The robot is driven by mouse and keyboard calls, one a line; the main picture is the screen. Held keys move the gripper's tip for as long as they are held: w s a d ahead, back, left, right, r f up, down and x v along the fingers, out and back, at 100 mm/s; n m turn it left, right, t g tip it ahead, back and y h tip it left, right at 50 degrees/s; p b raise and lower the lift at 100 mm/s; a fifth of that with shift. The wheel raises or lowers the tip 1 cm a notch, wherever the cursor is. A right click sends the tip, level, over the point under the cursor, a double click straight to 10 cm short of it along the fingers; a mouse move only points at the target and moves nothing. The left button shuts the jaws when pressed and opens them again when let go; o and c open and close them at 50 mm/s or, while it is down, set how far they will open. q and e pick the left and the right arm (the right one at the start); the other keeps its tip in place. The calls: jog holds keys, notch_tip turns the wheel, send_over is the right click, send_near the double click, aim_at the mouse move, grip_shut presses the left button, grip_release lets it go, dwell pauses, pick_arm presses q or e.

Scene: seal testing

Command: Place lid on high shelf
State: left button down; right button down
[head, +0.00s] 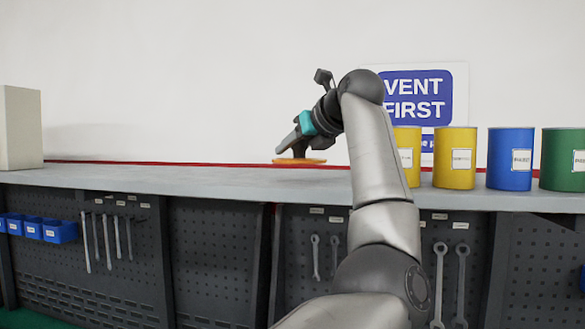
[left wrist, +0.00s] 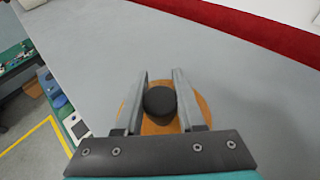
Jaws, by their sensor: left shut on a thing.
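The lid (head: 299,161) is a flat orange-brown disc low at the shelf top, under my left gripper (head: 294,147). In the left wrist view the lid (left wrist: 199,104) has a dark round knob (left wrist: 160,101) at its centre. My left gripper (left wrist: 161,98) has its two fingers on either side of this knob and is shut on it. The high shelf (head: 200,180) is a long grey surface. I cannot tell whether the lid touches it. My right gripper is not in view.
Two yellow cans (head: 454,158), a blue can (head: 510,159) and a green can (head: 562,160) stand on the right. A beige box (head: 20,128) stands at the far left. The shelf between box and lid is clear. Tools hang on pegboards below.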

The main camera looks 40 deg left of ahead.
aim_at(292, 163)
pick_arm(q)
notch_tip(292, 163, down, 3)
jog(key=shift+f, duration=0.25)
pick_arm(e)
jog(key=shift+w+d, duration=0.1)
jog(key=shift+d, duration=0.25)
pick_arm(q)
jog(key=shift+f, duration=0.1)
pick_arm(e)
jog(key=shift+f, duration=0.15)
pick_arm(q)
jog(key=c, duration=1)
grip_release()
jog(key=shift+f, duration=0.2)
jog(key=o, duration=0.5)
jog(key=shift+r, duration=0.1)
jog(key=shift+r, duration=0.15)
jog(key=b+v, duration=0.2)
jog(key=v, duration=1)
jog(key=shift+b, duration=0.35)
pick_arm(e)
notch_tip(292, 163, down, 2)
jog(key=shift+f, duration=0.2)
